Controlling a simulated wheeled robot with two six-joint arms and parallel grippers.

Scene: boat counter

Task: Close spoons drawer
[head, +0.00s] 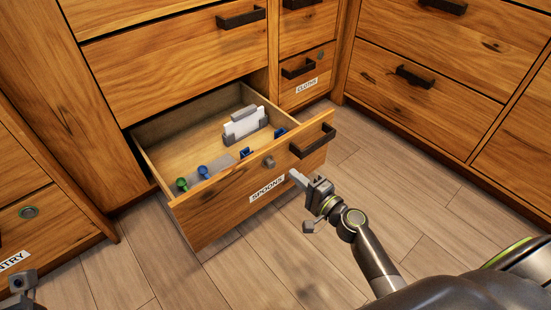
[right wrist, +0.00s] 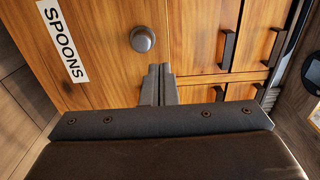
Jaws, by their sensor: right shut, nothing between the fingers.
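The spoons drawer (head: 225,208) is a wooden bottom drawer, pulled well out, with a "SPOONS" label (head: 267,188), a round grey knob (head: 269,162) and a dark bar handle (head: 312,141) on its front. Inside it are a white holder (head: 244,124) and several small green and blue items (head: 203,172). My right gripper (head: 297,179) is shut and empty, its tips close to the drawer front below the handle. In the right wrist view the shut fingers (right wrist: 158,84) point at the wooden front beside the knob (right wrist: 143,39); I cannot tell whether they touch. A small part of my left gripper (head: 22,283) shows at the lower left corner.
A shut drawer labelled "CLOTHS" (head: 306,87) is behind, right of the open drawer. More shut drawers (head: 425,85) line the right side. A cabinet with a "PANTRY" label (head: 14,262) stands at left. The plank floor (head: 270,265) in front is clear.

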